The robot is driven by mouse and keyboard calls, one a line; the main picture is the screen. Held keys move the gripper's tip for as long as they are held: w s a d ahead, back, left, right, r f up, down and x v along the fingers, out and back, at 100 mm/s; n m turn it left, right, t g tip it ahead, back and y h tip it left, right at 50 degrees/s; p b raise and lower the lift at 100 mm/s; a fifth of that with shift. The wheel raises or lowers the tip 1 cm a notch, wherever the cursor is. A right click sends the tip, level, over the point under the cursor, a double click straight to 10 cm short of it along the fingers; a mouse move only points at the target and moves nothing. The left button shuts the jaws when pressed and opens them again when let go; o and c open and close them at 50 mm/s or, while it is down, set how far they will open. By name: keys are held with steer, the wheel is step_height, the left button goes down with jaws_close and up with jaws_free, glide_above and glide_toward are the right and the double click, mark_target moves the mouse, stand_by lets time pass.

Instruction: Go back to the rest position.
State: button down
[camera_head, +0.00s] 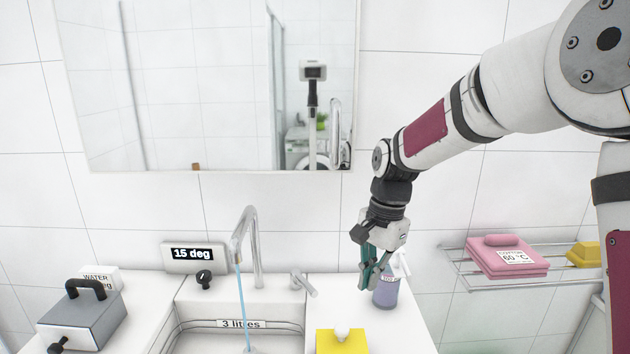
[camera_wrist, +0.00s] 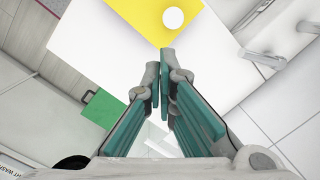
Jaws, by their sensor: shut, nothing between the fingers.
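My gripper (camera_head: 367,285) hangs from my arm over the right part of the counter, pointing down, beside a purple soap bottle (camera_head: 386,292) with a white pump top. In the head view the gripper is in front of part of the bottle; whether they touch I cannot tell. In the wrist view the fingers of my gripper (camera_wrist: 164,62) come together at the tips with nothing between them. A yellow block (camera_head: 341,342) with a white knob stands left of and nearer than the gripper; it also shows in the wrist view (camera_wrist: 140,14).
A tap (camera_head: 246,240) runs water into the sink (camera_head: 190,343). A display reading 15 deg (camera_head: 192,257) and a grey box with a black handle (camera_head: 84,318) stand left. A wall rack (camera_head: 480,287) holds pink towels (camera_head: 506,258) at right. A mirror (camera_head: 200,90) hangs behind.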

steer(key=s+d+r+n+t, duration=0.1)
steer(key=s+d+r+n, duration=0.1)
steer(key=s, duration=0.7)
steer(key=s+d+r+n+t+h, duration=0.1)
steer(key=s+d+r+n+t, duration=0.1)
steer(key=s, duration=0.7)
steer(key=s+d+r+n+t, duration=0.2)
steer(key=s+d+r+n, duration=0.2)
steer(key=s, duration=0.5)
step_height(320, 180, up, 2)
steer(key=shift+s+d+n, duration=0.2)
steer(key=shift+s+n, duration=0.05)
steer(key=shift+n, duration=0.45)
